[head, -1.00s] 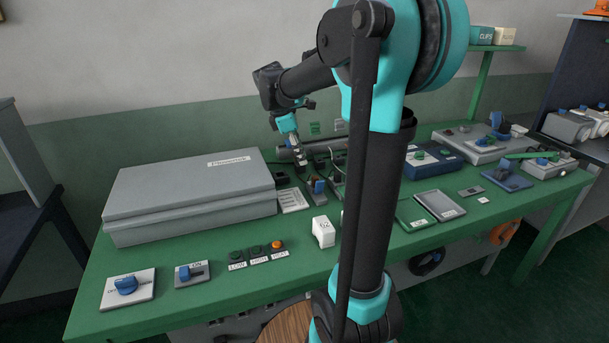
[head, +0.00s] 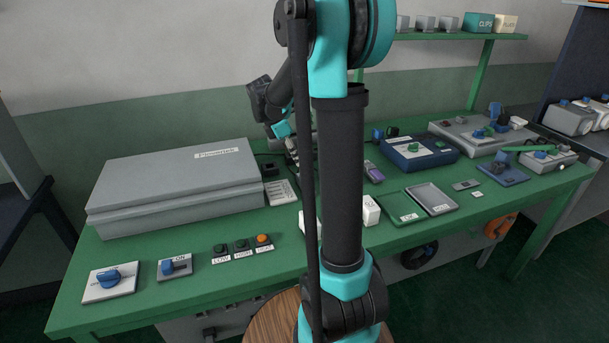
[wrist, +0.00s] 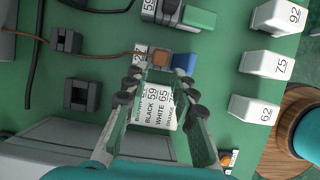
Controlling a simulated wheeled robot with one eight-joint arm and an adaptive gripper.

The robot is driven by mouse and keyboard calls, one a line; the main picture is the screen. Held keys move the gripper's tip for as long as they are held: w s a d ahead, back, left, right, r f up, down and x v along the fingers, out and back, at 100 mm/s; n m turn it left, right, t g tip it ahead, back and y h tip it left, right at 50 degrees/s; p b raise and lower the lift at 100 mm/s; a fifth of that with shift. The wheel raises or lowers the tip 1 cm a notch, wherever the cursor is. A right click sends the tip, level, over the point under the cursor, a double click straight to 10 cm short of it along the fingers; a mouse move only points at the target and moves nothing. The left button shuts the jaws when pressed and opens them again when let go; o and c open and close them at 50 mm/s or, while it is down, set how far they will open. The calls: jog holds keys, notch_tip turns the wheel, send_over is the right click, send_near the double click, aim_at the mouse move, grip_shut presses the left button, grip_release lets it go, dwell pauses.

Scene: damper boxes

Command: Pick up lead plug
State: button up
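In the wrist view a small brown-orange block (wrist: 160,59), which looks like the lead plug, sits at the end of a brown lead (wrist: 105,48) coming from the left. My gripper (wrist: 160,72) has its fingers spread, with the block near and just beyond the gap between the tips; I see no clear contact. A blue block (wrist: 184,62) lies right beside it. A white label card (wrist: 158,106) with printed colours and numbers shows below, between the fingers. In the head view my gripper (head: 291,152) is partly hidden by my arm, and the plug cannot be made out.
Two black blocks (wrist: 66,40) (wrist: 80,95) lie left of my fingers. White numbered blocks (wrist: 266,65) stand to the right. A large grey case (head: 175,190) fills the bench's left. A blue box (head: 418,152) and trays (head: 432,198) are to the right.

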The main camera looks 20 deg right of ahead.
aim_at(303, 169)
jog(key=shift+x, duration=3.35)
jog(key=shift+r, duration=0.1)
jog(key=shift+c, duration=0.3)
jog(key=c, duration=0.5)
